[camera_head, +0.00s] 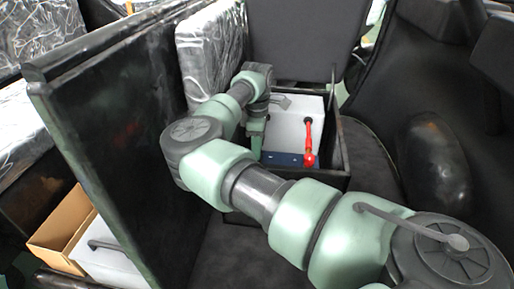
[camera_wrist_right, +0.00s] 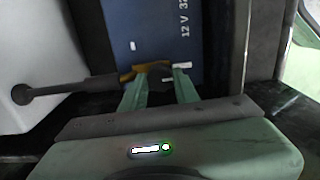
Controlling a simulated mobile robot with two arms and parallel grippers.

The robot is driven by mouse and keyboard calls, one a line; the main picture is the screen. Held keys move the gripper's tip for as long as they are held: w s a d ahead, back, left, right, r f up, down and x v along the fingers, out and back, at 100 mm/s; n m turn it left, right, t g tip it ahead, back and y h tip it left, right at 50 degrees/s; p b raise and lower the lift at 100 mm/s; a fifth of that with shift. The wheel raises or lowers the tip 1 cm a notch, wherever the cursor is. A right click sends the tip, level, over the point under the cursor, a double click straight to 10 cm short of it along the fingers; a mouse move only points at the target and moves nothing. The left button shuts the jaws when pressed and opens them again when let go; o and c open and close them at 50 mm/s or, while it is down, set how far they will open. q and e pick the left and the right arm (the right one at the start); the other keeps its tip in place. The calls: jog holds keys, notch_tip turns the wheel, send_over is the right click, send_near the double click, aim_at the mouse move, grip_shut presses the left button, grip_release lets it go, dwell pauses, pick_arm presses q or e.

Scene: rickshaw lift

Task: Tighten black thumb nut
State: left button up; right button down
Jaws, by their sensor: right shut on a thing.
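The blue front of the battery (camera_wrist_right: 150,28), with "12 V" lettering, fills the top middle of the right wrist view. The dark thumb nut (camera_wrist_right: 158,71) is at the battery's edge, beside a brass-coloured terminal piece (camera_wrist_right: 127,71). My right gripper (camera_wrist_right: 158,80) is shut on the nut, a green finger on each side; its fingertips partly hide it. In the head view my right gripper (camera_head: 256,138) reaches down at the left side of the battery (camera_head: 290,122), and the nut is hidden there. My left gripper is not in view.
A black cable (camera_wrist_right: 60,88) runs from the left towards the terminal. A red cable (camera_head: 308,140) lies on the battery's right side. The open black box (camera_head: 342,155) has walls close around the battery. A tall black panel (camera_head: 110,150) stands left of my arm.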

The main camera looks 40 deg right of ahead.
jog(key=shift+m, duration=0.3)
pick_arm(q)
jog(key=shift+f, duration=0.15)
pick_arm(e)
jog(key=c, duration=1.1)
grip_release()
jog(key=shift+o, duration=0.2)
jog(key=shift+r, duration=0.15)
notch_tip(320, 180, up, 7)
jog(key=shift+f+p, duration=0.1)
jog(key=shift+p, duration=0.9)
jog(key=shift+r, duration=0.4)
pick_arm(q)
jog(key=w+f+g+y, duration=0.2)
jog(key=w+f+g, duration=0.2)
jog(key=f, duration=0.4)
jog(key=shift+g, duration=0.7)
pick_arm(e)
jog(key=shift+s+f, duration=0.1)
